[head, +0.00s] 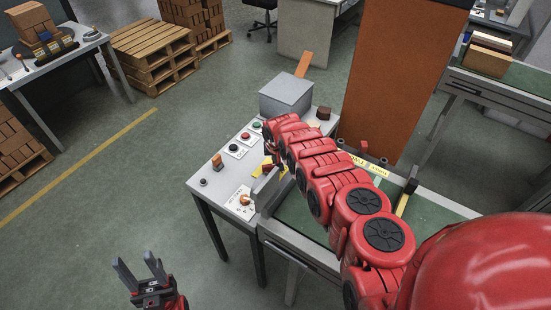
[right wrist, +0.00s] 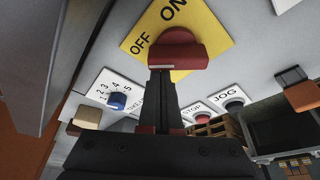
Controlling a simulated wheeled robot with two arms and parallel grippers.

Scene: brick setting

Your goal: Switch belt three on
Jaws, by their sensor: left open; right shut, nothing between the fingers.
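A red switch handle (right wrist: 182,50) sits on a yellow plate (right wrist: 205,22) marked OFF and ON in the right wrist view. My right gripper (right wrist: 162,78) is shut and empty, with its tips right at the handle; I cannot tell whether they touch. A blue selector knob (right wrist: 116,101) on a white plate with numbers stands left of the fingers; its setting is too small to tell. In the head view the yellow plate (head: 257,169) is partly hidden by my right arm. My left gripper (head: 138,264) is open and empty above the floor, away from the panel.
The grey control desk (head: 219,187) also carries red (head: 246,136) and green (head: 256,125) buttons and an orange knob (head: 244,200). A grey box (head: 286,94) stands at its back. The green conveyor (head: 304,222) runs under my right arm. Open floor lies left.

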